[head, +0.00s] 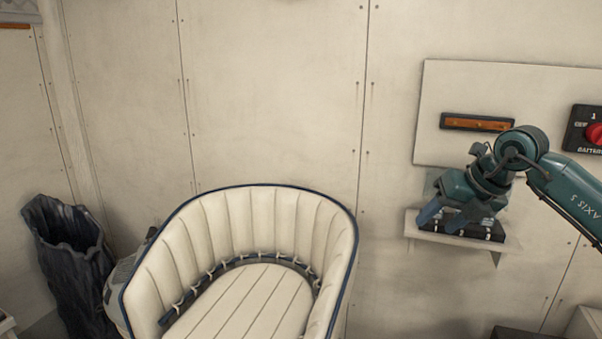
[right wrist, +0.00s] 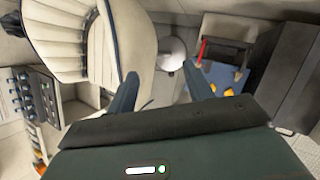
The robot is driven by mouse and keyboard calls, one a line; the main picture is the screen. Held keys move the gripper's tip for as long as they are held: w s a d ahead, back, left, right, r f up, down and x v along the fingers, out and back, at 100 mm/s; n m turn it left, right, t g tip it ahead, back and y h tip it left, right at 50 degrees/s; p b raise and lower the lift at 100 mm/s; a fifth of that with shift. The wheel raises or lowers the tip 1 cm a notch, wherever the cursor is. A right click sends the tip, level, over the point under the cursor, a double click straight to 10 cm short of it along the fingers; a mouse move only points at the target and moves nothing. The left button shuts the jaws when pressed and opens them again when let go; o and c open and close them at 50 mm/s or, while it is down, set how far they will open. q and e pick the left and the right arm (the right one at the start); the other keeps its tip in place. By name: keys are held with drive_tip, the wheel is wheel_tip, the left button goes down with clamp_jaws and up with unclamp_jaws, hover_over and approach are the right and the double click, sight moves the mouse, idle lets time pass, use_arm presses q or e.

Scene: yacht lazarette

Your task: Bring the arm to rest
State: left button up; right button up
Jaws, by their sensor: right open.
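My right arm (head: 572,195) comes in from the right in the head view. Its teal gripper (head: 442,217) hangs tilted down and to the left, in front of a small wall shelf (head: 440,236). In the right wrist view the two fingers of this gripper (right wrist: 160,86) stand well apart, with nothing held between them. Whether the gripper touches the shelf or the dark device (head: 485,228) on it cannot be told. My left gripper is in neither view.
A cream padded seat with blue piping (head: 255,285) stands at the middle front. A dark crumpled bag-like container (head: 72,260) is at the left. A wall board (head: 545,85) carries a red-knobbed battery switch (head: 594,133). A blue surface (right wrist: 222,78) with yellow items shows in the wrist view.

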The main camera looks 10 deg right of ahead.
drive_tip(key=s+a+r+m+t+y, duration=0.1)
drive_tip(key=s+a+m+t+y, duration=0.15)
drive_tip(key=a+y, duration=0.7)
drive_tip(key=s+a+r+m+t+y, duration=0.15)
drive_tip(key=a+t+y, duration=0.3)
drive_tip(key=a, duration=1.05)
drive_tip(key=s+d+f+m+t+h, duration=0.2)
drive_tip(key=d+f+m+h, duration=0.4)
drive_tip(key=f+m+h, duration=0.45)
drive_tip(key=s+d+f+m+t+h, duration=0.25)
drive_tip(key=d+f+m+h, duration=0.35)
drive_tip(key=m, duration=0.8)
drive_tip(key=s+f+m+g, duration=0.2)
drive_tip(key=s+f+g, duration=0.55)
drive_tip(key=s, duration=0.35)
drive_tip(key=s+f+m+g, duration=0.2)
drive_tip(key=s+f+g, duration=0.5)
drive_tip(key=s, duration=0.5)
drive_tip(key=w+a+f+t+y, duration=0.1)
drive_tip(key=w+a+f+t, duration=0.1)
drive_tip(key=f, duration=0.4)
drive_tip(key=w+a+f+t+y, duration=0.1)
drive_tip(key=w+a+f+t, duration=0.2)
drive_tip(key=f+t, duration=0.2)
drive_tip(key=shift+f+n, duration=0.45)
drive_tip(key=shift+f, duration=0.05)
drive_tip(key=shift+w, duration=0.1)
